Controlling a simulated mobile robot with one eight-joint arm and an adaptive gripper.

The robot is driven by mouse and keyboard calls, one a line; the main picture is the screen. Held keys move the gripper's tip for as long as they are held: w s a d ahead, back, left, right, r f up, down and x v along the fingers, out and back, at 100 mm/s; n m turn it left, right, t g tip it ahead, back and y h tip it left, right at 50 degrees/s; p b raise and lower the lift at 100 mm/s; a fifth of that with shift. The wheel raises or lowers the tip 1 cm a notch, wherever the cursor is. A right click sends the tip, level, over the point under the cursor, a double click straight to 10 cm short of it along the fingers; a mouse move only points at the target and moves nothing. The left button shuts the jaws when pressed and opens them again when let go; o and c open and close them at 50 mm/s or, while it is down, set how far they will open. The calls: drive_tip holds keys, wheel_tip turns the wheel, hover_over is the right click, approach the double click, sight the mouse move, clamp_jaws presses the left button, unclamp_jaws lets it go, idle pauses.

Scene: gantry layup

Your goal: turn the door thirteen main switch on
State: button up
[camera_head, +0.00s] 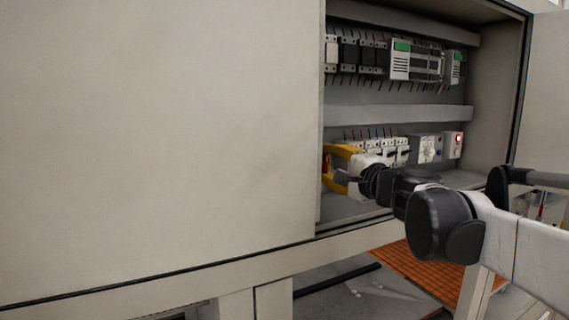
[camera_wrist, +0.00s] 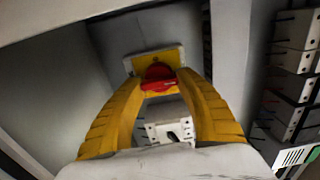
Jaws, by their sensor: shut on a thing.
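The main switch is a red rotary knob (camera_wrist: 157,73) on a yellow plate (camera_wrist: 143,64), in the upper middle of the wrist view. A bit of red shows between my fingers in the head view (camera_head: 326,163). My gripper (camera_wrist: 160,84) has yellow fingers, shut on the red knob from both sides. In the head view my gripper (camera_head: 327,168) reaches into the cabinet at its lower left. The knob's handle bar lies nearly level in the wrist view. The fingertips hide the sides of the knob, and no on or off marking is readable.
The open cabinet (camera_head: 400,113) holds breakers (camera_head: 362,54) and green-topped modules (camera_head: 402,61) on the upper rail. More breakers (camera_head: 400,148) sit low, beside a box with a lit red lamp (camera_head: 458,139). A closed panel (camera_head: 160,130) borders the opening on the left.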

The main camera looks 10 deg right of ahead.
drive_tip(key=o, duration=1.1)
drive_tip(key=shift+r, duration=0.1)
drive_tip(key=shift+o, duration=0.4)
drive_tip(key=shift+w+a, duration=0.1)
drive_tip(key=v, duration=1.2)
